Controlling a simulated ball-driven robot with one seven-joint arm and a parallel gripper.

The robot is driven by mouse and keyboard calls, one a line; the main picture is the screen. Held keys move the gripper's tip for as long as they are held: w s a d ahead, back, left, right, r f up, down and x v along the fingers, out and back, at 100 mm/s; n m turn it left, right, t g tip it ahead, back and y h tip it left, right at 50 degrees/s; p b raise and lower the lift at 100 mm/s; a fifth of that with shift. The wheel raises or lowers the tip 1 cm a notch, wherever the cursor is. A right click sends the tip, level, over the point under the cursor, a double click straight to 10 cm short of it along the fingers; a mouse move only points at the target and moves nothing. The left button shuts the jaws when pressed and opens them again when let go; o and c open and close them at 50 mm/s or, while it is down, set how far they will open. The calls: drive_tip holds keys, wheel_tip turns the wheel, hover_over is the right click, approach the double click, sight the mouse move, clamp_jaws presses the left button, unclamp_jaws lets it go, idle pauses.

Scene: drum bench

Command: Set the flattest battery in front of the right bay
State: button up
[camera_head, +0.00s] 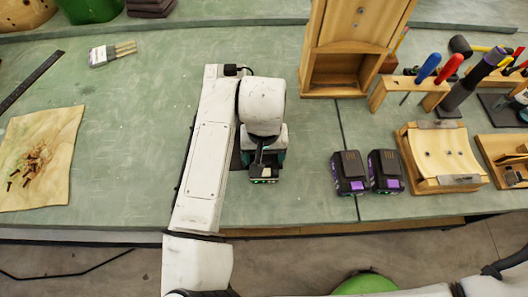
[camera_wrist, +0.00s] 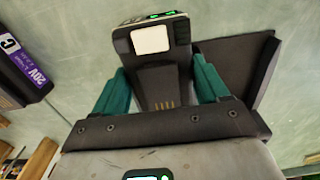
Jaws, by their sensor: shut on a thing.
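My gripper (camera_wrist: 163,84) has its teal fingers shut on a dark battery (camera_wrist: 155,75) with a pale square label and lit green lights on its end. In the head view my gripper (camera_head: 262,158) is low over the bench, and the held battery (camera_head: 263,178) shows below it, near the front edge. Two black and purple batteries, a left one (camera_head: 348,172) and a right one (camera_head: 385,171), stand side by side to the right. Their charge lights are not readable. A wooden cabinet (camera_head: 318,50) with an open bay (camera_head: 337,70) stands behind. I cannot tell which bay is the right one.
A dark flat pad (camera_wrist: 235,62) lies beside the held battery. A wooden block (camera_head: 442,155), a tool rack (camera_head: 410,88) and hand tools crowd the right. Bench is clear between gripper and the purple batteries.

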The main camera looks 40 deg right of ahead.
drive_tip(key=shift+f, duration=0.15)
drive_tip(key=o, duration=1.2)
wheel_tip(320, 180, up, 12)
drive_tip(key=shift+r, duration=0.25)
